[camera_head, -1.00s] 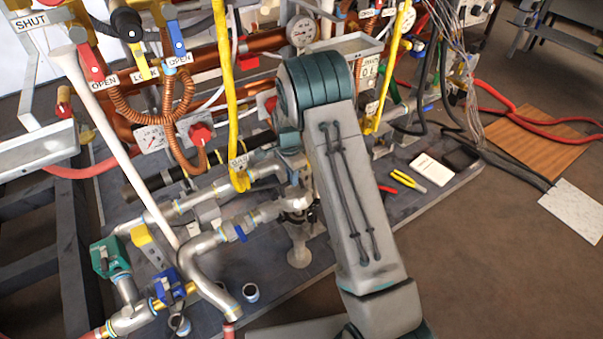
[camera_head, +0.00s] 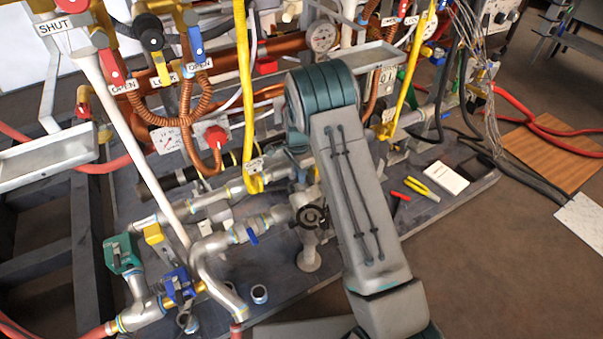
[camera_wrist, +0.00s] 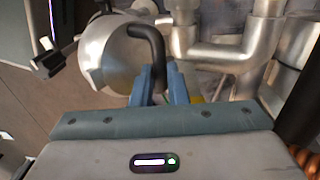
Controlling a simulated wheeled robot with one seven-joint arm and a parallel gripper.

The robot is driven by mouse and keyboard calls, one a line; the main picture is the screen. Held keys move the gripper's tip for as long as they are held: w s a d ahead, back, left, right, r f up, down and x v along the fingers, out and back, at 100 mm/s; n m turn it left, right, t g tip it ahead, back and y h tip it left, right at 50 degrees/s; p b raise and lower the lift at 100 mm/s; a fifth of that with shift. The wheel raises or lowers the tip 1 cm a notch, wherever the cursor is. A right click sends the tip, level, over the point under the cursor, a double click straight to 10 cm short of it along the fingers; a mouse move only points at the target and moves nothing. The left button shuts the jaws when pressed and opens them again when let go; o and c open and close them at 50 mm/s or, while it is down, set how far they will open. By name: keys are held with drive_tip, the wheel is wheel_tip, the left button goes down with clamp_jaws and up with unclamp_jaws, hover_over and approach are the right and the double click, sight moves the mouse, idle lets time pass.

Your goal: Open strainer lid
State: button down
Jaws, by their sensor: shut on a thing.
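The strainer lid (camera_wrist: 108,60) appears to be the round, shiny metal disc at the upper left of the wrist view. A bent black handle (camera_wrist: 150,38) sits in front of its right part. My gripper (camera_wrist: 158,82) has its two blue fingers closed around the lower end of this handle. The fingertips partly hide the handle's lower end. In the head view my arm covers the gripper, and I cannot make out the lid there.
Silver pipes (camera_wrist: 225,52) run close to the right of the gripper in the wrist view. In the head view a dark round handwheel (camera_head: 312,217) stands left of my arm. Yellow pliers (camera_head: 428,190) and a white card (camera_head: 446,178) lie on the grey base board, right of my arm.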

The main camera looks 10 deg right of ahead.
drive_tip(key=c, duration=1.4)
unclamp_jaws()
drive_tip(key=shift+c, duration=0.2)
drive_tip(key=shift+r, duration=0.15)
